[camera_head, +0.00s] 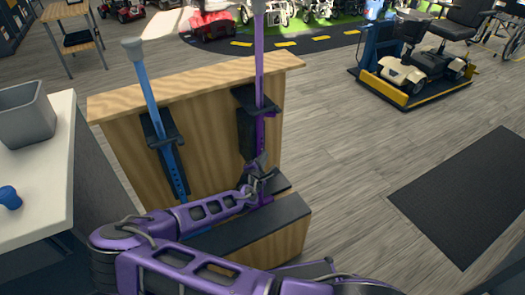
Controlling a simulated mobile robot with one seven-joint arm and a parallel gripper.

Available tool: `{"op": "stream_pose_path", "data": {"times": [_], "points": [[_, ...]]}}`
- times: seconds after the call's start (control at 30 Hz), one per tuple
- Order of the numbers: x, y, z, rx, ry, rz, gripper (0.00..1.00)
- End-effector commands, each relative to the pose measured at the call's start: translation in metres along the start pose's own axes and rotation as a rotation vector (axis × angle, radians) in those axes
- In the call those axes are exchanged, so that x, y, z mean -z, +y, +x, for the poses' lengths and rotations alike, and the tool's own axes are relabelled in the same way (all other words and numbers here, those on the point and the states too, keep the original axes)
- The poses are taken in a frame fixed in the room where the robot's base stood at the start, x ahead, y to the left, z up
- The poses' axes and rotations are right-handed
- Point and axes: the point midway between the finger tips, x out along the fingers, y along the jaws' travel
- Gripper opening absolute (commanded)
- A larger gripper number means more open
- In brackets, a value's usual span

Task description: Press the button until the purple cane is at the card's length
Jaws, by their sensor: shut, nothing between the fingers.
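The purple cane (259,62) stands upright in a black holder on the right of a wooden stand (210,150). Its top reaches the picture's upper edge. A row of holes shows on its lower shaft below the holder. My gripper (260,170) is shut and empty, at the lower part of the purple cane; I cannot tell whether it touches it. The button is hidden or too small to make out. I cannot make out a card.
A blue cane (152,92) leans slightly in the stand's left holder. A pale counter (45,165) with a grey bin (27,115) is at left. A dark mat (465,195) and a scooter on a platform (405,70) are at right. The floor between is clear.

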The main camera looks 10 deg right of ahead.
Motion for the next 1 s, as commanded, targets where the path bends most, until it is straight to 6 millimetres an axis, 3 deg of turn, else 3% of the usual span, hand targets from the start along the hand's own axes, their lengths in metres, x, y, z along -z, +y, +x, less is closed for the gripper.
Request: {"op": "stream_pose_path", "data": {"times": [1.0], "points": [[0.0065, 0.0070, 0.0087, -0.002, 0.001, 0.000, 0.00]]}}
